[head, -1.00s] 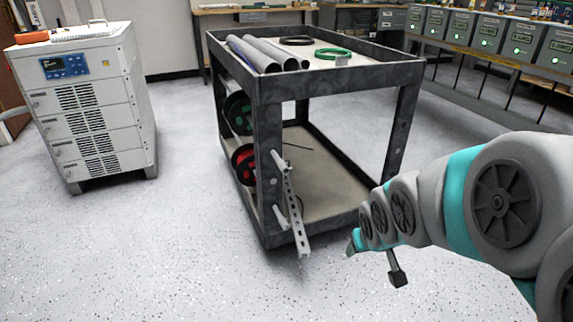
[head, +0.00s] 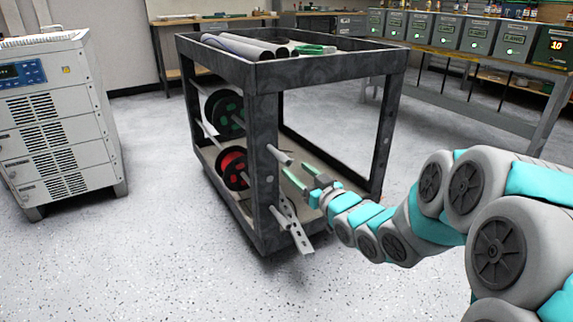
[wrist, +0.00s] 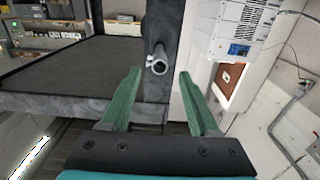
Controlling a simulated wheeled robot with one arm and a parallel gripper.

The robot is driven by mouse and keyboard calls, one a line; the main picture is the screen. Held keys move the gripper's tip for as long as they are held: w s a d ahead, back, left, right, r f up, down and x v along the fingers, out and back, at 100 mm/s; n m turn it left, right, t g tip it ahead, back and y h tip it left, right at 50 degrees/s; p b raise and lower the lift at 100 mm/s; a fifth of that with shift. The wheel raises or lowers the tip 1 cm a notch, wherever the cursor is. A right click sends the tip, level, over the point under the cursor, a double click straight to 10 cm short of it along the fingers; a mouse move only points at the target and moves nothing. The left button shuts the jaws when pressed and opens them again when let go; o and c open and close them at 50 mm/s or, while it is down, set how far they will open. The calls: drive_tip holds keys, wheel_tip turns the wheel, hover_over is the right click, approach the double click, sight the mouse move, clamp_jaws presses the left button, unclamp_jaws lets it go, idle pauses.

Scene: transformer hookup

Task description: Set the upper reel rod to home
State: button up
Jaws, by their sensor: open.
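The upper reel rod (head: 280,155) is a short grey rod end sticking out of the cart's near corner post. In the wrist view its round end (wrist: 158,64) points at me, centred between and just beyond my fingertips. My gripper (head: 300,175) is open with green fingers, close to the rod in the head view. In the wrist view the gap between the fingers (wrist: 160,78) is empty. A lower rod (head: 278,216) sticks out of the same post.
The dark cart (head: 260,100) holds a green reel (head: 228,115) and a red reel (head: 233,168) inside its frame. Grey tubes (head: 245,45) lie on its top. A white cabinet (head: 55,110) stands at left. The floor between them is clear.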

sight(289, 164)
drive_tip(key=x, duration=0.7)
drive_tip(key=shift+w+a+b, duration=0.1)
drive_tip(key=shift+w+b, duration=0.1)
drive_tip(key=shift+b, duration=0.15)
clamp_jaws()
idle(1.1)
